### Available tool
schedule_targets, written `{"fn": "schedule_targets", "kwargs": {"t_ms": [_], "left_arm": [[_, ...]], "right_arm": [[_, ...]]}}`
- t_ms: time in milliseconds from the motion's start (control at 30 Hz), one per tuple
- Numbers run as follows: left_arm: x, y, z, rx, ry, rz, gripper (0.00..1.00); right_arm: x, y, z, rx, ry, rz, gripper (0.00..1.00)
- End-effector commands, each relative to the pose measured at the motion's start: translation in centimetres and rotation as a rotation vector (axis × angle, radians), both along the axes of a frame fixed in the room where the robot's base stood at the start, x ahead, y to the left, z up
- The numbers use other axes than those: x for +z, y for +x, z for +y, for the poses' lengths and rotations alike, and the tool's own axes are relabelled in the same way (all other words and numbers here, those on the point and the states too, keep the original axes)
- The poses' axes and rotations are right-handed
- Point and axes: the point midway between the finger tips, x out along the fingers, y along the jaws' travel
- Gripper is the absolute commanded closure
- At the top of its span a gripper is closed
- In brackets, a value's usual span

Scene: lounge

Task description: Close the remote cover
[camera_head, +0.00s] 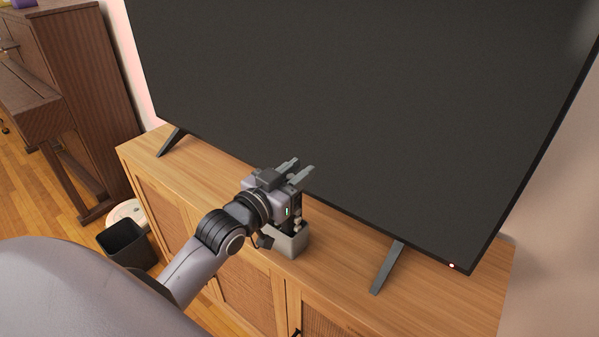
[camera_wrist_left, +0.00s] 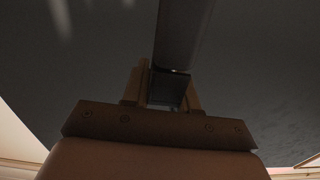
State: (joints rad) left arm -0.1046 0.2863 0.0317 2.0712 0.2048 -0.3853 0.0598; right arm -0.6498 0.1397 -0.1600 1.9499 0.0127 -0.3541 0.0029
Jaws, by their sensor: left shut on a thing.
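My left gripper (camera_head: 299,169) is in front of the TV screen, above the cabinet top. In the left wrist view its fingers (camera_wrist_left: 164,88) are shut on a long dark bar that looks like the remote (camera_wrist_left: 184,35). The bar runs up and away from the fingers. A seam with a small bright spot crosses it near the fingers, but I cannot tell whether a cover there is open or shut. The remote does not show clearly in the head view. My right gripper is not in view.
A large TV (camera_head: 350,100) stands close behind on splayed feet (camera_head: 388,267). A black bin (camera_head: 127,243) is on the floor at left.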

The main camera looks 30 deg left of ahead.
Motion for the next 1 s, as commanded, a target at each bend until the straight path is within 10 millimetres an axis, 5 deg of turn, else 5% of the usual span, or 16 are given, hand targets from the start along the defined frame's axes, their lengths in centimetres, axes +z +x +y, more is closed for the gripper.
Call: {"fn": "schedule_targets", "kwargs": {"t_ms": [633,667,700,1000], "left_arm": [[-0.11,0.01,0.17,-0.001,-0.056,0.005,1.0],[-0.12,0.01,0.17,-0.001,-0.056,0.005,0.69],[-0.12,0.01,0.17,-0.001,-0.056,0.005,0.57],[-0.1,-0.04,0.19,0.0,-0.054,0.005,0.57]], "right_arm": [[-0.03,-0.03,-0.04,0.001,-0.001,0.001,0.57],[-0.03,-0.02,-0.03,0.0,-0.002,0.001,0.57],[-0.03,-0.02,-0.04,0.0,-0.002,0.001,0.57],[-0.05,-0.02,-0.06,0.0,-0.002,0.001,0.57]]}}
